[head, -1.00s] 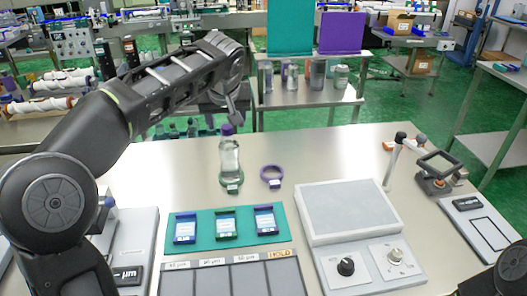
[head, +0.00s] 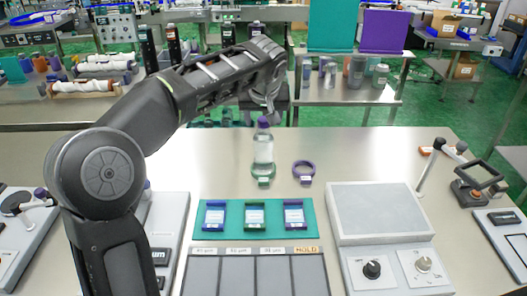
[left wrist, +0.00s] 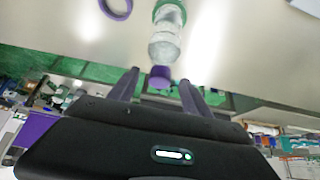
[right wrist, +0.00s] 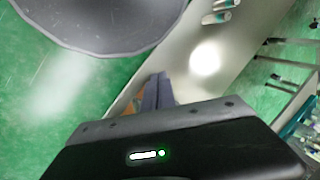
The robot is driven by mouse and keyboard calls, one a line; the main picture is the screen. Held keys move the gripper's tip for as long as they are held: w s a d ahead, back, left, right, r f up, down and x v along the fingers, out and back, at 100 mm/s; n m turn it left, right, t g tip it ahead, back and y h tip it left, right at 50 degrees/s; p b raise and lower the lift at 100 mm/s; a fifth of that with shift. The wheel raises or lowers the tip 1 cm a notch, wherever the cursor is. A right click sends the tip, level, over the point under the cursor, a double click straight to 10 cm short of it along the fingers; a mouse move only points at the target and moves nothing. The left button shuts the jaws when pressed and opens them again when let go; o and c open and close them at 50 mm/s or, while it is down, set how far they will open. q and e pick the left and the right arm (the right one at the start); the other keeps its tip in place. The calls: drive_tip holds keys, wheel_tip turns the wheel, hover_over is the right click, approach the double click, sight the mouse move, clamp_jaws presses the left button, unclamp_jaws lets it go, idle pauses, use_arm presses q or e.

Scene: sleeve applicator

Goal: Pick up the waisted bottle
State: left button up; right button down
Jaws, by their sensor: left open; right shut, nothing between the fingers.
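The waisted bottle (head: 263,148) is clear with a purple cap and stands upright on the steel table, at a green ring (head: 263,176). In the left wrist view the bottle (left wrist: 167,38) has its purple cap toward my gripper. My left gripper (head: 266,108) is at the cap in the head view. Its two fingers (left wrist: 160,85) are open, one on each side of the cap and apart from it, with nothing held. My right gripper (right wrist: 158,90) is shut and empty in the right wrist view, away from the bottle.
A stand with a tilted frame (head: 477,174) is at the right.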

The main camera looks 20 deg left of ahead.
sight(263, 147)
use_arm(q)
drive_tip(key=x, duration=0.5)
drive_tip(key=shift+s+d+p, duration=0.1)
drive_tip(key=shift+p, duration=0.25)
drive_tip(key=c, duration=1.2)
drive_tip(key=shift+s+f, duration=0.1)
clamp_jaws()
drive_tip(key=shift+f, duration=0.1)
